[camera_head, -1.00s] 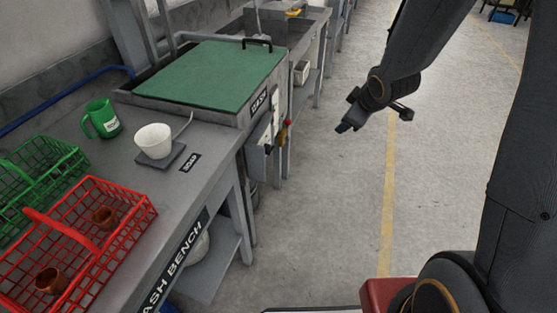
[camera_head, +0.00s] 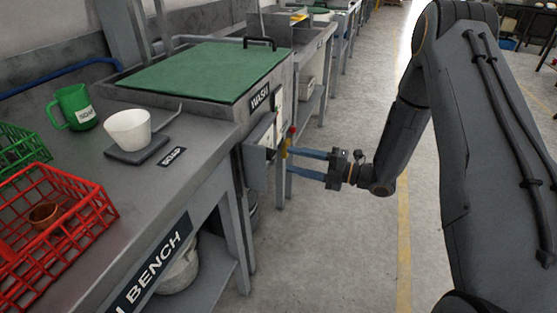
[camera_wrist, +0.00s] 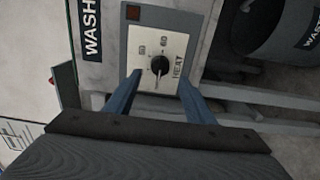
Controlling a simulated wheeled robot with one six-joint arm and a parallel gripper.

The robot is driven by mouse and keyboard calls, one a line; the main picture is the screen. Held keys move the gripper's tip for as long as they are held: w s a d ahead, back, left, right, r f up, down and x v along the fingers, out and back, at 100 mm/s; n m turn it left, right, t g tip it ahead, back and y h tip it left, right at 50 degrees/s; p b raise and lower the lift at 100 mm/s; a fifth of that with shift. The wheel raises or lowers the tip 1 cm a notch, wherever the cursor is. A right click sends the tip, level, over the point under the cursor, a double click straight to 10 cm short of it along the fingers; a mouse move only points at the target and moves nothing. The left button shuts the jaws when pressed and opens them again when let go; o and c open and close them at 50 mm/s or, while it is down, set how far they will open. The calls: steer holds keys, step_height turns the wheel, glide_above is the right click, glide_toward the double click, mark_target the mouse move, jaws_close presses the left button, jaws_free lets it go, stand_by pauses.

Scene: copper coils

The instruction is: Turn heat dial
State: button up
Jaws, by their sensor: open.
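The heat dial (camera_wrist: 160,65) is a round black knob with a pale pointer, on a white plate marked HEAT. In the wrist view it lies just beyond and between my fingertips, with the pointer toward the bottom of the picture. My gripper (camera_head: 291,160) is open, its two blue fingers stretched toward the control box (camera_head: 259,152) on the front of the wash unit (camera_head: 205,70). In the wrist view the gripper (camera_wrist: 162,82) has one finger on each side of the plate's lower part. I cannot tell whether the fingertips touch the plate. The dial is not distinguishable in the head view.
A red button (camera_head: 291,131) sits near the box. The bench holds a red basket (camera_head: 97,199), a green basket (camera_head: 20,150), a green mug (camera_head: 74,107) and a white cup (camera_head: 128,128). A grey bucket (camera_head: 180,272) stands below.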

mark_target(274, 156)
steer(key=x, duration=0.6)
steer(key=shift+a, duration=0.1)
steer(key=c, duration=1)
